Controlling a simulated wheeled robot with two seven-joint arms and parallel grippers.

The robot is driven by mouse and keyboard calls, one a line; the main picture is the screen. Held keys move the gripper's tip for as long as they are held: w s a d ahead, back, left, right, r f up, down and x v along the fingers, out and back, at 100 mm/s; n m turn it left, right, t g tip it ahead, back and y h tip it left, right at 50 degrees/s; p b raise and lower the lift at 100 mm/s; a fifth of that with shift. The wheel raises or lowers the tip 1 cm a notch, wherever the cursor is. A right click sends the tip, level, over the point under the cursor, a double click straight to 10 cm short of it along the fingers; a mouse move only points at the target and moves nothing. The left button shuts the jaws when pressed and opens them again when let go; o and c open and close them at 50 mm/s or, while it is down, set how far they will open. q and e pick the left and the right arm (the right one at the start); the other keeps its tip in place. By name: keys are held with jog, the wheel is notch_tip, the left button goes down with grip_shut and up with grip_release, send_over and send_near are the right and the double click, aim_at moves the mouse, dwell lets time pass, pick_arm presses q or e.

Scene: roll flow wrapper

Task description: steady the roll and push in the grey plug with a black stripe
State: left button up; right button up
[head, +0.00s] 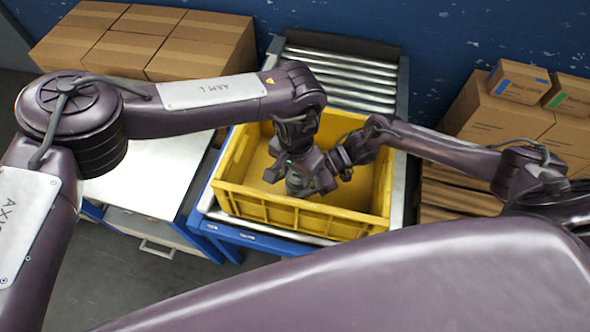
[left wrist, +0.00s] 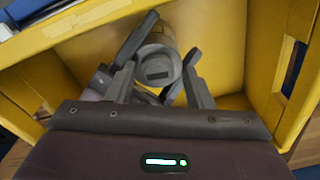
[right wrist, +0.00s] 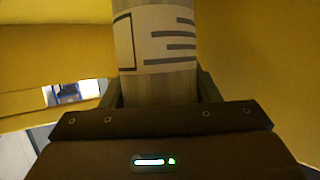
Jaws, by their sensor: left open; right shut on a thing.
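The grey plug with a black stripe (left wrist: 157,73) shows as a round face at the near end of the roll (left wrist: 162,34) in the left wrist view. How deep it sits is not clear. My left gripper (left wrist: 160,80) is open, its fingers on either side of the plug. In the right wrist view the pale roll (right wrist: 157,55), with a white label and dark bars, stands between the fingers of my right gripper (right wrist: 158,95), which is shut on it. In the head view both grippers are close together inside the yellow crate (head: 290,214), and mostly hide the roll.
The crate's walls surround both grippers. It stands on a blue-framed bench, with a roller conveyor (head: 340,80) behind. A metal-topped cabinet (head: 135,185) is at left. Cardboard boxes (head: 150,40) stand at back left, and more boxes (head: 500,110) at right.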

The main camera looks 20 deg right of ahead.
pick_arm(q)
notch_tip(320, 180, up, 12)
pick_arm(e)
jog(key=shift+w+r, duration=0.1)
jog(key=shift+w, duration=0.05)
pick_arm(q)
jog(key=shift+f, duration=0.1)
dwell(0.5)
pick_arm(e)
jog(key=o, duration=1.3)
jog(key=shift+d, duration=0.1)
